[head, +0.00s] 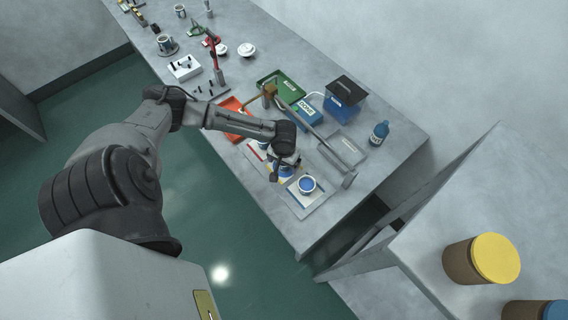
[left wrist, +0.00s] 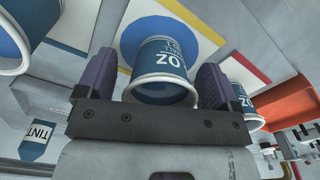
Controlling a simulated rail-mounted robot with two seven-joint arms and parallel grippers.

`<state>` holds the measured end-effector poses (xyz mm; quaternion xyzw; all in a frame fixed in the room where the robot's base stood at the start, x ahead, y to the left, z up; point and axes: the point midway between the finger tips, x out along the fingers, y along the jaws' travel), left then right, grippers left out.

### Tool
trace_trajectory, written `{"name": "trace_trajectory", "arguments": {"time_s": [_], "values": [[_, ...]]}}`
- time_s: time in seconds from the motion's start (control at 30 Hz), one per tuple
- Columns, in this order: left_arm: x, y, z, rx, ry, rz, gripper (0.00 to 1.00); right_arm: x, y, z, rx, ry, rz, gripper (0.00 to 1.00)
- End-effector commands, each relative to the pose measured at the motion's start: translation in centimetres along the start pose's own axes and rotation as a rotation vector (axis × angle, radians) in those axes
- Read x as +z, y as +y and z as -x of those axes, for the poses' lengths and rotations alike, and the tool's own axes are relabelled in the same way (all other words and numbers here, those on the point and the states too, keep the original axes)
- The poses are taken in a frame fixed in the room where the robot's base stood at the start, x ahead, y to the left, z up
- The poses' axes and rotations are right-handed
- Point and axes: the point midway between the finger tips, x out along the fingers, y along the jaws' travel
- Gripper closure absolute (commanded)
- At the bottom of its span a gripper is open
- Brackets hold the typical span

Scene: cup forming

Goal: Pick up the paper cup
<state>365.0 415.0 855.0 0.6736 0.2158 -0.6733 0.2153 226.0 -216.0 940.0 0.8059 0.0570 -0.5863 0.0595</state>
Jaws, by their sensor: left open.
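A white and blue paper cup (left wrist: 162,68) marked OZ shows in the left wrist view, above a blue disc on a pale card (left wrist: 205,30). My left gripper (left wrist: 155,77) is open, with one purple-padded finger on each side of this cup; contact cannot be told. In the head view my left gripper (head: 285,165) is over the mats at the table's near edge and largely hides what is below it. A second cup (head: 306,185), blue inside, stands on a mat to its lower right. My right gripper is not in view.
Another cup (left wrist: 243,107) stands close to the right finger, and one at the upper left (left wrist: 18,40). Beyond are a green tray (head: 281,86), an orange tray (head: 232,106) and a blue bottle (head: 379,133).

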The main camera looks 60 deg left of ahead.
Motion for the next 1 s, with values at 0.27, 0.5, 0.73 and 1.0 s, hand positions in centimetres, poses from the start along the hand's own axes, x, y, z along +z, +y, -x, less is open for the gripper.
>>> {"name": "trace_trajectory", "arguments": {"time_s": [0.27, 0.5, 0.73, 1.0], "values": [[-0.01, 0.02, -0.21, 0.000, 0.000, 0.000, 0.13, 0.03, 0.02, -0.03, 0.001, -0.001, 0.001, 0.62], [0.00, 0.01, -0.19, 0.000, 0.000, 0.000, 0.35, 0.08, 0.23, -0.04, 0.006, -0.002, 0.008, 0.62], [0.00, 0.01, -0.19, 0.000, 0.000, 0.000, 0.57, 0.09, 0.30, -0.04, 0.008, -0.002, 0.010, 0.62], [0.00, 0.00, -0.18, 0.000, 0.000, 0.000, 0.66, 0.08, 0.22, -0.03, 0.006, -0.002, 0.008, 0.62]]}}
